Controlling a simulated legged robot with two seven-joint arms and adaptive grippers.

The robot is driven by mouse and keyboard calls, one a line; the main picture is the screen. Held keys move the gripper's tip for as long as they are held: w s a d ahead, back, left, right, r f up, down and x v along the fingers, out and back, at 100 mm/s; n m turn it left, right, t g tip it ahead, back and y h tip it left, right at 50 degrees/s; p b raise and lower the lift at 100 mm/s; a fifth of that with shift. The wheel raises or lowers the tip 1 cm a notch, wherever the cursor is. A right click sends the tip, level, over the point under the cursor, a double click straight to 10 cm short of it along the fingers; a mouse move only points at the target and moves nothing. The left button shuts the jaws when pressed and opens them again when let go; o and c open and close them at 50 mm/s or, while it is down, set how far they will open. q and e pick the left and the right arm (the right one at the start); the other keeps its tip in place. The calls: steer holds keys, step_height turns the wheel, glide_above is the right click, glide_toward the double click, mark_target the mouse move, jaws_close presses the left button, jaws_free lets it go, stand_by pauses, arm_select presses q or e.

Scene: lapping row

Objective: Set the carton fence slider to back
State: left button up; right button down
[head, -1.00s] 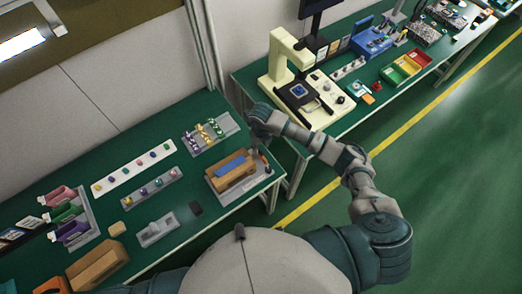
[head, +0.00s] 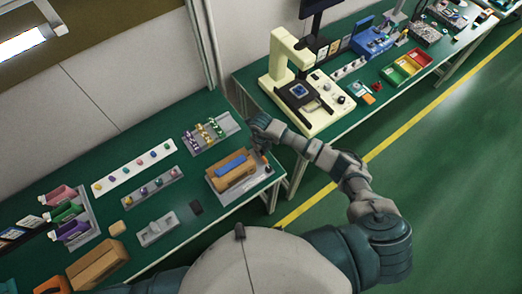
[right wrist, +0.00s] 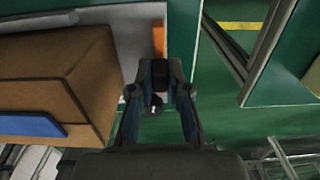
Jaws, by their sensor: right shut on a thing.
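The carton (head: 240,179), a brown box with a blue piece on top, sits on a grey fixture base (head: 258,183) near the right end of the near bench. My right gripper (head: 262,152) is at the right side of the carton, over the fixture. In the right wrist view the carton (right wrist: 75,75) is at left, and my right gripper (right wrist: 160,75) is shut on a small dark part, seemingly the fence slider's knob. An orange strip (right wrist: 159,38) shows just beyond the fingertips. The fingers hide most of the slider. My left gripper is out of view.
Behind the carton is a grey tray (head: 211,134) with small coloured parts. A second bench with a cream machine (head: 290,85) stands to the right, across a narrow gap.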

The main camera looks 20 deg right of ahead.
steer(key=shift+a, duration=0.15)
steer(key=c, duration=1.1)
jaws_free()
steer(key=shift+s, duration=0.1)
step_height(320, 180, up, 12)
steer(key=shift+f, duration=0.1)
